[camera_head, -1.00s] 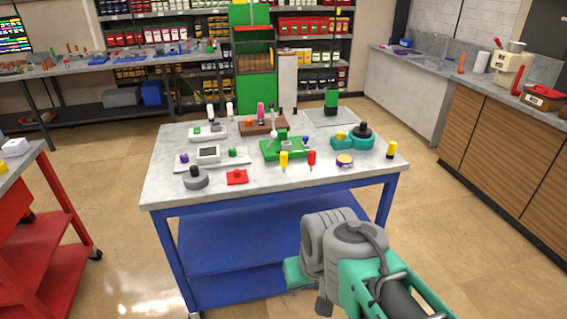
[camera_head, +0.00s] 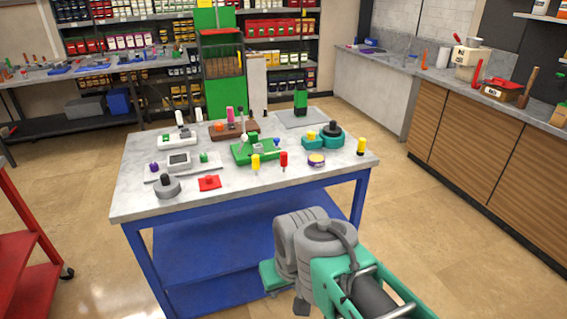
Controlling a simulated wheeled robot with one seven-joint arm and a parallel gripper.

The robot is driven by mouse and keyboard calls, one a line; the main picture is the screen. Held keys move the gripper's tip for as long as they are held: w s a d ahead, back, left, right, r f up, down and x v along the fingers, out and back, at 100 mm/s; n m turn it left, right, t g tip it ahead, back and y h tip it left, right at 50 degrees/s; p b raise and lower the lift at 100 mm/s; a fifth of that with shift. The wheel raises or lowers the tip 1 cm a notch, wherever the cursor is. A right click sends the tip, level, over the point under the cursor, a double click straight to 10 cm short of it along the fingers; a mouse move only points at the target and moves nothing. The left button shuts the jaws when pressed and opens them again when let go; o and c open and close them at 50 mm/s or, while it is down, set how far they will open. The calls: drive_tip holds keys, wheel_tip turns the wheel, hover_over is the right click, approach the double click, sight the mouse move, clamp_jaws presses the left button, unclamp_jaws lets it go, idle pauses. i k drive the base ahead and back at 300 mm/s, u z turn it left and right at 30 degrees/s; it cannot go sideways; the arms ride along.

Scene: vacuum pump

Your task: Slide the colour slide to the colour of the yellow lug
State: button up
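A grey-topped table (camera_head: 230,193) with a blue frame carries the small devices. A white plate device (camera_head: 178,160) with a grey-framed panel, a purple knob and a green knob lies at the left. A teal pump-like device (camera_head: 323,141) with a black top stands at the right, with a yellow lug (camera_head: 311,135) at its left side. I cannot tell which part is the colour slide. My arm is at the lower right, in front of the table and apart from the devices. My gripper's fingers cannot be made out.
A green base (camera_head: 252,152), a red block (camera_head: 209,183), a grey round part (camera_head: 167,187) and a purple-yellow tin (camera_head: 317,160) share the tabletop. Yellow-handled (camera_head: 361,146) and red-handled (camera_head: 284,160) tools stand near the front. A red cart (camera_head: 33,233) is at left; floor is clear on the right.

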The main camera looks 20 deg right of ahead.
sight(276, 140)
drive_tip(key=z, duration=0.7)
drive_tip(key=i, duration=1.3)
drive_tip(key=u, duration=0.7)
